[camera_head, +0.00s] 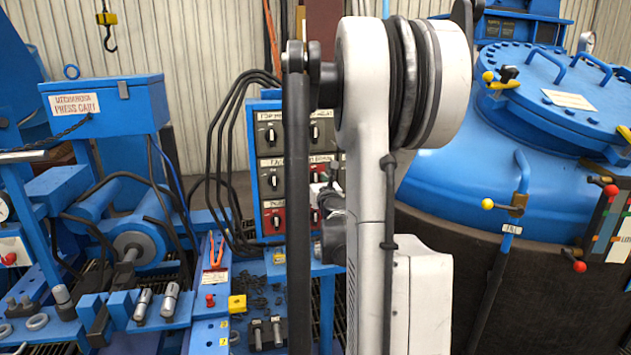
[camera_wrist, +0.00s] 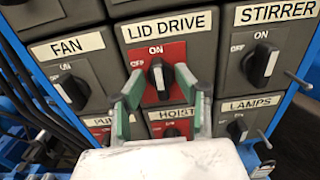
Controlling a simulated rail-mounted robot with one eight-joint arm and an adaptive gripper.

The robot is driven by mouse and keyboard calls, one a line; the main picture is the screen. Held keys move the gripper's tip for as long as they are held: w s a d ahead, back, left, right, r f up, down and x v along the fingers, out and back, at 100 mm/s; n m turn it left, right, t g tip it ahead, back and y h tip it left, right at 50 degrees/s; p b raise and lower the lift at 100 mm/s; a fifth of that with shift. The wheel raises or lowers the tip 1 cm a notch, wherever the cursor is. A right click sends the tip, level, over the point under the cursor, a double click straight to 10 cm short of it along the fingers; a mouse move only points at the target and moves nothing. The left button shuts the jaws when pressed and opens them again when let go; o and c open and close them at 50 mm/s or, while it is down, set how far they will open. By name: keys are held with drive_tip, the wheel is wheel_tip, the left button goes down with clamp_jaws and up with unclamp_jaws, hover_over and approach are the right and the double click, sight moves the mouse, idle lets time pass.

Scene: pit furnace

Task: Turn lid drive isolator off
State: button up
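The lid drive isolator (camera_wrist: 157,74) is a black rotary knob with a white stripe on a red plate. It sits under a "LID DRIVE" label in the wrist view, with ON above it and OFF to its left. The knob stands nearly upright, towards ON. My gripper (camera_wrist: 158,86) is open, its green-padded fingertips on the left and right of the knob with gaps. I cannot tell how far the tips are from the plate. In the head view my arm hides this part of the panel.
The fan knob (camera_wrist: 72,91) is left, the stirrer knob (camera_wrist: 262,65) right and the lamps knob (camera_wrist: 237,129) lower right. The hoist switch (camera_wrist: 172,130) is below, partly covered by my gripper. Black cables (camera_head: 232,160) hang left of the switch panel (camera_head: 266,183).

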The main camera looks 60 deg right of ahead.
drive_tip(key=shift+w+d, duration=0.2)
drive_tip(key=shift+w, duration=0.05)
clamp_jaws()
